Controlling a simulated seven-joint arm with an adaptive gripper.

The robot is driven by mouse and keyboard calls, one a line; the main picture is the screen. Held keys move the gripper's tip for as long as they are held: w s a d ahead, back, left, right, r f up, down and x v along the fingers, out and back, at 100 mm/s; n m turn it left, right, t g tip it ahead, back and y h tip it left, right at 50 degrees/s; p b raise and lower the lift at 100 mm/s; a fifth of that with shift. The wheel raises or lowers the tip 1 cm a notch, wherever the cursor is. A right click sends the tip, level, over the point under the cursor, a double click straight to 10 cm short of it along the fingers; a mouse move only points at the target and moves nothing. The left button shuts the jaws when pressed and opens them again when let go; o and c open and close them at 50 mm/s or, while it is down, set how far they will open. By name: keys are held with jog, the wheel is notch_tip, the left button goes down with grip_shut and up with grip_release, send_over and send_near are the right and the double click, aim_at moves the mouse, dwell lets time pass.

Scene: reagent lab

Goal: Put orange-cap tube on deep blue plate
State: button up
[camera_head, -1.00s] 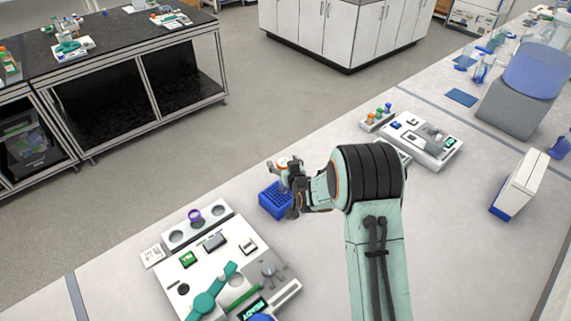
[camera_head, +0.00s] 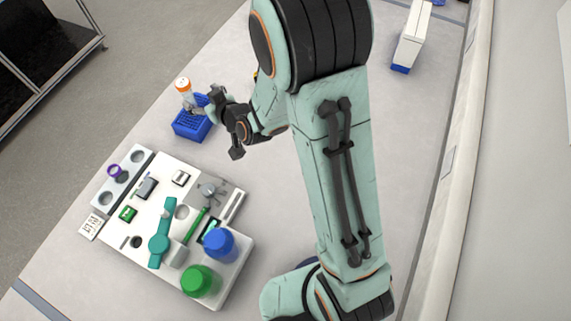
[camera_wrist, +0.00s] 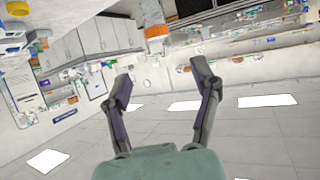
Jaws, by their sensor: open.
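The orange-cap tube (camera_head: 184,92) is upright at the back of a deep blue gridded block (camera_head: 192,125) on the bench; I cannot tell whether it sits in a hole. In the wrist view its orange cap (camera_wrist: 156,31) is at the top, beyond my fingers. My gripper (camera_head: 224,122) is open just right of the tube and block, and apart from the tube. In the wrist view my gripper (camera_wrist: 165,85) shows nothing between its fingers. The gridded block is the only plate-like deep blue thing I see now.
A white station (camera_head: 150,205) stands front left of the block, with a teal tool (camera_head: 160,243), a blue-capped container (camera_head: 220,245) and a green-capped one (camera_head: 201,281). A white box with a blue base (camera_head: 410,38) stands at the back right. Bench right of my arm is clear.

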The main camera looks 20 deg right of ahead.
jog(key=s+d+r+m+g+h, duration=0.1)
jog(key=s+d+r+g, duration=0.1)
jog(key=s, duration=0.8)
jog(key=s+d+r+m+g+h, duration=0.1)
jog(key=s+d+g, duration=0.3)
jog(key=s, duration=0.6)
jog(key=s+d+r+m+g+h, duration=0.1)
jog(key=s+d+r+g+h, duration=0.1)
jog(key=s+g, duration=0.4)
jog(key=s+d+r, duration=0.1)
jog(key=s, duration=0.3)
jog(key=shift+s+d+r, duration=0.15)
jog(key=shift+d+r, duration=0.05)
jog(key=shift+d, duration=0.15)
